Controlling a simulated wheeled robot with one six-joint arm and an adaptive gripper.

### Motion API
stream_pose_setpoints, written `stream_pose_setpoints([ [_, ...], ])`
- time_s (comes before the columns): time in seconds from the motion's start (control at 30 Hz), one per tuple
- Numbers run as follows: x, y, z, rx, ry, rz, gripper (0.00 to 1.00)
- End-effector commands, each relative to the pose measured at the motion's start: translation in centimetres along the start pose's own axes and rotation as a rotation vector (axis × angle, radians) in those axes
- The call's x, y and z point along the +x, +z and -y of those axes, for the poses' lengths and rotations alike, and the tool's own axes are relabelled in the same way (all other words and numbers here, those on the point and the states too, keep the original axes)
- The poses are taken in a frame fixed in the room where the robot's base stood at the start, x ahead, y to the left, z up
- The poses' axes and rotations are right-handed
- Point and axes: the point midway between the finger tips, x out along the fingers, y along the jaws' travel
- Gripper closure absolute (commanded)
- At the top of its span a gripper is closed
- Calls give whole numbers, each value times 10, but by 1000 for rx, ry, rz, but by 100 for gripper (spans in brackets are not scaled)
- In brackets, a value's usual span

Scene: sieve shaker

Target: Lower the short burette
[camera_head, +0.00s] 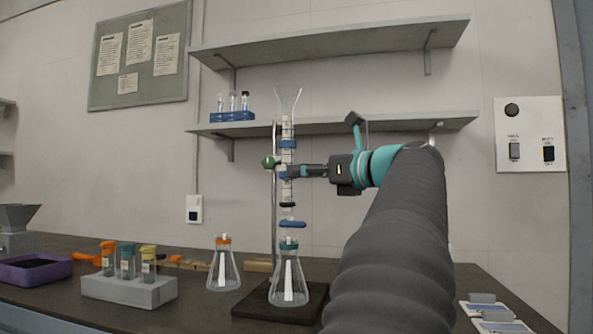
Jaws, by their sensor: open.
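A clear glass burette (287,131) with a flared top stands upright on a metal stand rod (274,218). Blue bands and a blue stopcock (292,224) show along it, and a green knob (268,162) is on the rod at its upper left. My gripper (290,171) comes in level from the right, with its fingers at the burette's middle. The fingers are open; whether they touch the glass I cannot tell. A flask with a teal collar (289,281) stands below the burette on the dark stand base (253,306).
A flask with an orange collar (223,270) stands left of the base. Farther left are a grey rack (130,291) with capped vials and a purple tray (35,272). Shelves (340,125) hang behind the burette.

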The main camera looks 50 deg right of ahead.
Motion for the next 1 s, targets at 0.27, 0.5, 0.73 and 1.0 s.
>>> stream_pose_setpoints([
  [0.27, -22, 1, 0, 0, -2, 0, 54],
  [0.5, -32, 17, 0, -1, -3, 1, 54],
  [0.73, -49, 41, 0, -1, -3, 0, 54],
  [1.0, -68, 63, 1, -2, -3, 1, 54],
])
